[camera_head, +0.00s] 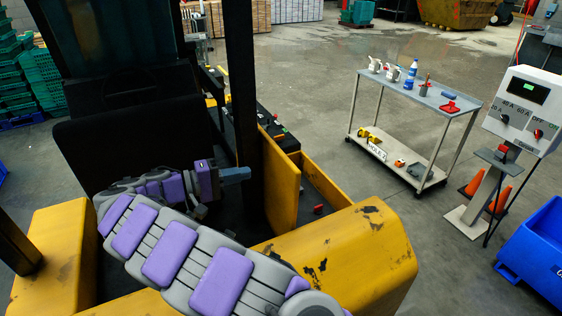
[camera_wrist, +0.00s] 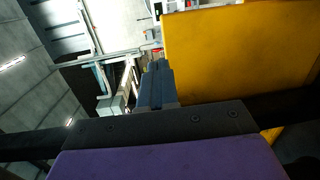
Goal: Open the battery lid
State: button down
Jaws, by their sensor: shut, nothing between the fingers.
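The yellow battery lid (camera_head: 281,188) stands as an upright panel on the yellow vehicle, at the centre of the head view. A dark compartment shows beside it on the right. In the wrist view a large yellow panel (camera_wrist: 235,50) fills the upper right.
A black mast post (camera_head: 241,80) rises close to my gripper. The worn yellow body (camera_head: 370,240) lies in front right. A trolley (camera_head: 400,91) with bottles, a control stand (camera_head: 523,108) and a blue bin (camera_head: 540,250) stand right. Floor between is clear.

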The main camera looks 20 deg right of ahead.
jog(key=w+a+f+t, duration=0.1)
jog(key=a+f, duration=0.1)
jog(key=a, duration=0.2)
send_near(285, 162)
jog(key=d, duration=0.4)
jog(key=w+d, duration=0.1)
jog(key=d, duration=0.1)
jog(key=shift+w+d+f, duration=0.1)
jog(key=shift+d+f, duration=0.15)
jog(key=shift+d, duration=0.05)
dwell(0.4)
jog(key=w+d+y, duration=0.2)
jog(key=d+y, duration=0.1)
jog(key=d, duration=0.7)
jog(key=shift+d+f+g, duration=0.3)
jog(key=shift+d+f, duration=0.1)
jog(key=shift+a, duration=0.1)
